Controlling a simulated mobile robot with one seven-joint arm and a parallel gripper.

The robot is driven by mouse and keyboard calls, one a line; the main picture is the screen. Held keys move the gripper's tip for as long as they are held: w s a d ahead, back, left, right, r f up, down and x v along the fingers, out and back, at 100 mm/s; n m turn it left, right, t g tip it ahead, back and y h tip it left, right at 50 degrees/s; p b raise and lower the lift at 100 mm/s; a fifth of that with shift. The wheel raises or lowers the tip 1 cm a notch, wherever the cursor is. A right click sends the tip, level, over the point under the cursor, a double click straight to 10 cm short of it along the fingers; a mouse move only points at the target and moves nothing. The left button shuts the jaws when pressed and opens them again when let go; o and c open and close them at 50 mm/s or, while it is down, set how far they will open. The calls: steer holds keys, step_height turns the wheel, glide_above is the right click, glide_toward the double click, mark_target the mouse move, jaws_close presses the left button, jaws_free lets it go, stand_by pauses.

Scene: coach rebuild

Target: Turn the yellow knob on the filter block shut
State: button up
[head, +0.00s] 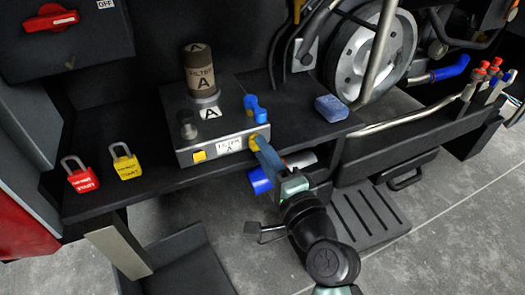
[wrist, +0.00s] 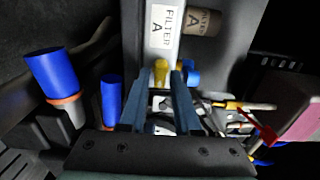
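The filter block (head: 222,137) is a grey metal box on a dark shelf, with a brown canister labelled FILTER A (head: 200,70) on top. The yellow knob (head: 254,142) is on the block's front face at the right end, partly hidden by my gripper. In the wrist view the yellow knob (wrist: 161,72) shows between the tips of my gripper's two blue fingers (wrist: 160,82). The fingers look apart, with narrow gaps beside the knob; I cannot see clear contact. In the head view my gripper (head: 262,148) reaches up to the block from below right.
Red (head: 83,180) and yellow (head: 126,167) padlocks lie left. A blue sponge (head: 331,108) lies right.

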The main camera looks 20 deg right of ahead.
steer(key=shift+w, duration=0.5)
jaws_close()
